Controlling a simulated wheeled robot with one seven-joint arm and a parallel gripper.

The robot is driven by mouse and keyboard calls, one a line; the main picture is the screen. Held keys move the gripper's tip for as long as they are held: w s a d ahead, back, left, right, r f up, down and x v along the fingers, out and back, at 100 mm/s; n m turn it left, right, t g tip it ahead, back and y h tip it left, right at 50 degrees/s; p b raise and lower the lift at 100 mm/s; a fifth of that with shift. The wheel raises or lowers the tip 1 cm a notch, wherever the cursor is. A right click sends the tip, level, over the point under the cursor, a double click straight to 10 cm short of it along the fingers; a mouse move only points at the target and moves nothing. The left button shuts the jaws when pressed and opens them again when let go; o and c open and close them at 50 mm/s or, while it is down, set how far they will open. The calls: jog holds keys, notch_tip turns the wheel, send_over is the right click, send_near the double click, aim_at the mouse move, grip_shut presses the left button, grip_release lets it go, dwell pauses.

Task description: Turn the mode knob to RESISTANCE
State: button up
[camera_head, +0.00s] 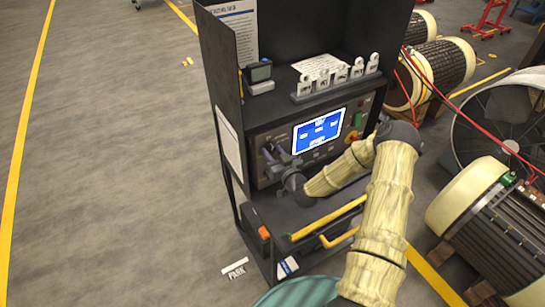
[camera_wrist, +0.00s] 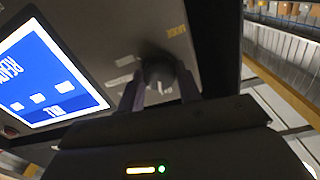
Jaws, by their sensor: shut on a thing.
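The mode knob (camera_wrist: 158,70) is a dark round knob on the grey panel in the wrist view, beside a yellow label that seems to read MODE. My gripper (camera_wrist: 158,88) has one finger on each side of it and is shut on it. In the head view my gripper (camera_head: 270,153) reaches the left part of the panel (camera_head: 258,180), and the knob is mostly hidden there.
The panel belongs to a dark cart with a shelf above holding a small meter (camera_head: 258,73) and a rack of tags (camera_head: 338,81). Yellow handles (camera_head: 330,220) stick out below. Red cables and large rotors (camera_head: 440,70) stand at right. The floor at left is clear.

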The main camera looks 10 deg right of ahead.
jog(key=m+b, duration=0.2)
jog(key=shift+d+f+m, duration=0.1)
jog(key=shift+f+m, duration=0.05)
jog(key=shift+m, duration=0.15)
jog(key=shift+m+b, duration=0.95)
jog(key=shift+m, duration=0.45)
jog(key=shift+r, duration=0.2)
jog(key=o, duration=1)
jog(key=shift+s+f, duration=0.1)
